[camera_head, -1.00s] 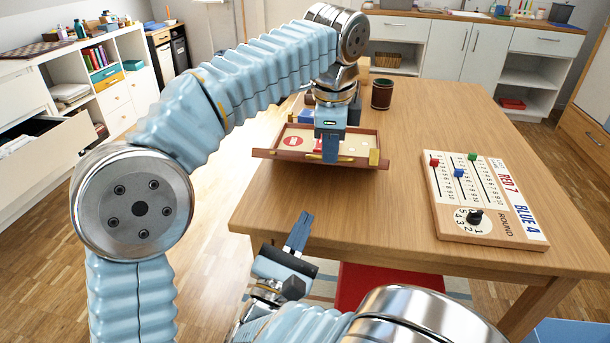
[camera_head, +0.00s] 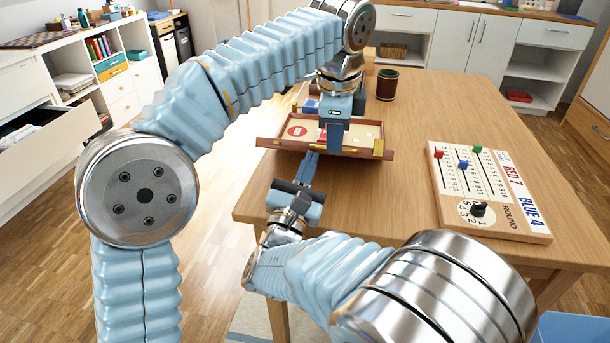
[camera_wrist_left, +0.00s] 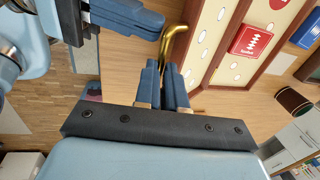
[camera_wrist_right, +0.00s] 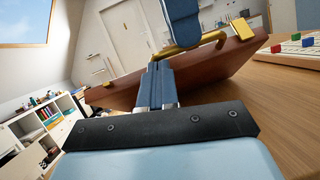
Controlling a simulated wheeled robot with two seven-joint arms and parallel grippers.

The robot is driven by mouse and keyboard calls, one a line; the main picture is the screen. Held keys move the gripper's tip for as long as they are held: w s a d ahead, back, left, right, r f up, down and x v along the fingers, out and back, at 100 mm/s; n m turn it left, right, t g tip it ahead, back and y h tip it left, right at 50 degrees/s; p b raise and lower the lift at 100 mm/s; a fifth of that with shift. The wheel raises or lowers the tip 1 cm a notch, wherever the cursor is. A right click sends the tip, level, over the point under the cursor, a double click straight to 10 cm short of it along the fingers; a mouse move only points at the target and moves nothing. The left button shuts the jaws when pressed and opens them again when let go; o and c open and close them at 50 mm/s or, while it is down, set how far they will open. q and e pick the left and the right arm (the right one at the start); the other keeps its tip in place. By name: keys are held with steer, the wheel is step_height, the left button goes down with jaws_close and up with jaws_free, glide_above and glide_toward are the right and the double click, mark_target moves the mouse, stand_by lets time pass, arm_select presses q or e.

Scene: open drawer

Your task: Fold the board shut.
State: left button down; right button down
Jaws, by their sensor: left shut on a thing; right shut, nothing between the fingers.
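The board (camera_head: 362,139) is a shallow brown wooden case with a pale inside, near the table's left edge. Its inside shows upward. My left gripper (camera_head: 335,145) reaches down at its front side and is shut on the brass handle (camera_wrist_left: 177,36), which also shows in the right wrist view (camera_wrist_right: 208,40). My right gripper (camera_head: 312,155) is shut and empty, just in front of the board's front wall; whether it touches is unclear. In the right wrist view its fingertips (camera_wrist_right: 160,68) are before the brown wall (camera_wrist_right: 200,75), below the handle. A brass catch (camera_wrist_right: 243,28) sits by the right corner.
A wooden scoreboard (camera_head: 455,205) with coloured pegs and a dial lies at the table's right. A dark cup (camera_head: 387,85) stands behind the board. The table between board and scoreboard is clear. An open drawer (camera_head: 50,150) juts out at the left.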

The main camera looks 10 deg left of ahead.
steer(key=shift+w+d+r, duration=0.1)
steer(key=shift+w+r, duration=0.15)
steer(key=shift+r, duration=0.25)
steer(key=shift+w+d+r, duration=0.1)
steer(key=shift+w+r, duration=0.15)
steer(key=shift+r, duration=0.25)
arm_select(q)
steer(key=shift+f, duration=0.2)
arm_select(e)
steer(key=shift+r, duration=0.15)
arm_select(q)
steer(key=c, duration=1.5)
jaws_free()
